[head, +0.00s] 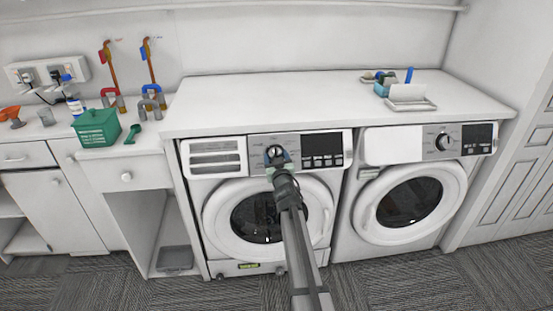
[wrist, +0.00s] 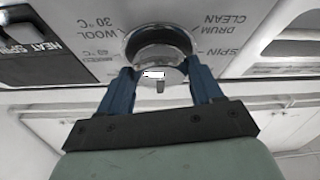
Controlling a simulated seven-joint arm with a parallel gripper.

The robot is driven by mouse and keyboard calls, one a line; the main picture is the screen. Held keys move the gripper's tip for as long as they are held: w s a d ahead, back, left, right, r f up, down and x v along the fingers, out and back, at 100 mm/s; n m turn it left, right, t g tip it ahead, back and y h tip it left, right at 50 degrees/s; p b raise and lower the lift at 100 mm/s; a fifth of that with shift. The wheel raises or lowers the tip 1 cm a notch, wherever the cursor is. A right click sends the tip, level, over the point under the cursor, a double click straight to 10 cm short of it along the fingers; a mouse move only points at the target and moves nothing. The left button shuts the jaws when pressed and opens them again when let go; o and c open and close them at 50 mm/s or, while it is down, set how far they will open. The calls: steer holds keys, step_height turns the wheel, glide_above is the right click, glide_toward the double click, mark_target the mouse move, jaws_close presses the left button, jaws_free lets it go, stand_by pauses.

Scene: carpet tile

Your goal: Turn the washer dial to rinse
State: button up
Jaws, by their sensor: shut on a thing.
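The washer dial (wrist: 158,48) is a round chrome knob on the control panel of the left machine, the washer (head: 222,210). In the wrist view, my gripper (wrist: 160,80) has its two blue fingers on either side of the dial and is shut on it. The panel print around the dial appears upside down there and includes "WOOL 30 °C", "DRUM CLEAN" and "SPIN". No "rinse" label can be read. In the head view, my gripper (head: 276,158) covers most of the dial. The dial's pointer position cannot be told clearly.
A second front-loading machine (head: 375,208) with its own dial (head: 443,141) stands to the right. A white counter (head: 300,100) runs above both, with a small tray (head: 410,104) at its right. A green box (head: 97,128) sits on the left counter. The carpet in front is clear.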

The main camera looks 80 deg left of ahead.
steer(key=shift+c, duration=1.2)
steer(key=shift+w+n+g, duration=0.15)
steer(key=shift+n+g, duration=0.95)
steer(key=shift+n, duration=1.1)
steer(key=shift+n+g+h, duration=0.4)
steer(key=shift+n+h, duration=0.1)
steer(key=shift+n, duration=0.4)
steer(key=shift+w+a+r+n+g+h, duration=0.1)
steer(key=shift+n+g+h, duration=0.3)
steer(key=shift+n, duration=0.8)
steer(key=shift+n+g+h, duration=0.3)
steer(key=shift+n+g, duration=0.2)
steer(key=shift+n, duration=1)
steer(key=o, duration=1.1)
steer(key=shift+c, duration=0.2)
